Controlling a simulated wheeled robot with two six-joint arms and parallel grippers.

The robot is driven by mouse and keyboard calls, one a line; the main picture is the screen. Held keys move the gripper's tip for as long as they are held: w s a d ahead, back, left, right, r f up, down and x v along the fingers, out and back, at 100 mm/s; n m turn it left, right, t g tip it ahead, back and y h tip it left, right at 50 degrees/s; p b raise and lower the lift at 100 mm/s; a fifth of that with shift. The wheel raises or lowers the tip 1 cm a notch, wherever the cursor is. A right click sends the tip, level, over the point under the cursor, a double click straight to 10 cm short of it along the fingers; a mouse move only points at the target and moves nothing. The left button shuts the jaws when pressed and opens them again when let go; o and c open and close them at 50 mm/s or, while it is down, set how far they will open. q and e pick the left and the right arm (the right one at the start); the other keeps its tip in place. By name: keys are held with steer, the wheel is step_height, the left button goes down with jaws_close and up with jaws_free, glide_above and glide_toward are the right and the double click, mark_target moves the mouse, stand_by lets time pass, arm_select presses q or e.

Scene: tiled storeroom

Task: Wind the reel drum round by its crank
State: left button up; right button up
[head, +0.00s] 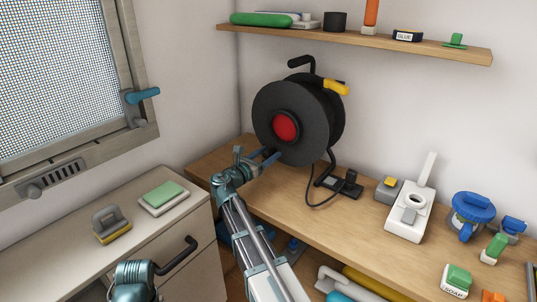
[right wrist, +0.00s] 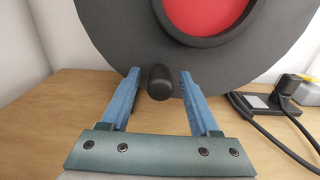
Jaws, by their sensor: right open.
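The reel drum (head: 262,107) is a large black disc with a red centre (head: 286,126), upright on the wooden bench. It also fills the top of the right wrist view (right wrist: 118,35). A dark rounded knob, which looks like the crank's grip (right wrist: 159,84), stands out from the disc low down. My right gripper (head: 258,153) is at the lower front of the drum. Its blue fingers are open, one on each side of the knob, with gaps showing. My left gripper's fingers do not show.
A black cable and plug (head: 348,184) lie on the bench (head: 298,191) right of the drum. A shelf (head: 385,43) hangs above. A cabinet (head: 150,226) with a dark handle stands at left.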

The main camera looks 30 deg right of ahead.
steer(key=shift+w+d, duration=0.15)
steer(key=shift+d, duration=0.1)
jaws_close()
stand_by(1.4)
